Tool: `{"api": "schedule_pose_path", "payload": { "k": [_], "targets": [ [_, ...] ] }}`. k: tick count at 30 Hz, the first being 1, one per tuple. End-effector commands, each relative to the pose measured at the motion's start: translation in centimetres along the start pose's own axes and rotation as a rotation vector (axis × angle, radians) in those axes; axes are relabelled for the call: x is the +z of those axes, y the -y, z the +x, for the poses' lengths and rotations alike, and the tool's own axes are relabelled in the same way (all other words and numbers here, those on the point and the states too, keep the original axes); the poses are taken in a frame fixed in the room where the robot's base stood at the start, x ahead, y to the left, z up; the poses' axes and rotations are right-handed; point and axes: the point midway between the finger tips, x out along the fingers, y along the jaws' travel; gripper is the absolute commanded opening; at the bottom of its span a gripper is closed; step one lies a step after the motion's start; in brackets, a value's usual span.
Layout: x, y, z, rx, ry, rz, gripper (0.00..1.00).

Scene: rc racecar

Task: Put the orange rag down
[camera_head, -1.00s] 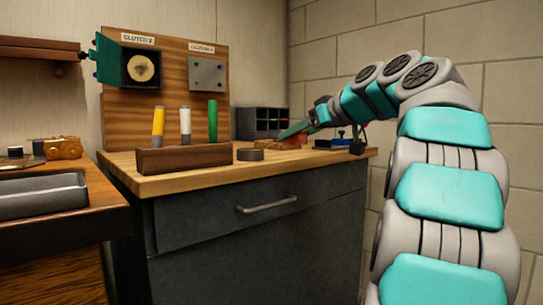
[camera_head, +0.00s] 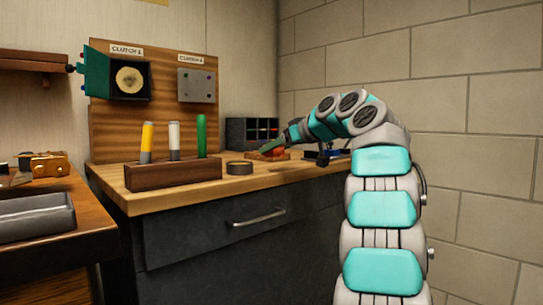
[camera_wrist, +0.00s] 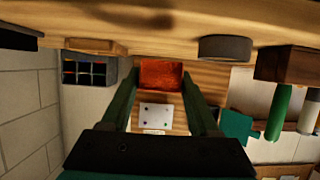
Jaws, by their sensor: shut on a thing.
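The orange rag (camera_wrist: 160,74) is a folded, rough orange-red piece between the two green fingers of my gripper (camera_wrist: 160,84) in the wrist view. My gripper is shut on it. The rag appears above the wooden bench top (camera_wrist: 170,38), which is upside down in this view; I cannot tell whether it touches it. In the head view, my gripper (camera_head: 278,149) is low over the back right of the bench, with a small orange patch of the rag at its tip.
A wooden holder (camera_head: 173,172) with several coloured sticks and a dark round roll (camera_head: 239,168) stand to the left. A dark compartment box (camera_head: 250,131) is behind. The bench's front strip is clear.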

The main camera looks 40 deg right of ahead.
Motion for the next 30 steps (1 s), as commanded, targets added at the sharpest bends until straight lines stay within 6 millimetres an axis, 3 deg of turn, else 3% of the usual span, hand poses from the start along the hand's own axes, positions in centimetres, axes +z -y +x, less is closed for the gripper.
{"api": "schedule_pose_path", "payload": {
  "k": [6,23,30],
  "targets": [
    [-0.7,-1.4,2.0,0.000,0.002,0.001,0.00],
    [-1.4,-2.5,4.1,-0.001,0.003,0.001,0.00],
    [0.4,-2.6,4.7,0.003,0.002,0.002,0.00]
  ]
}}
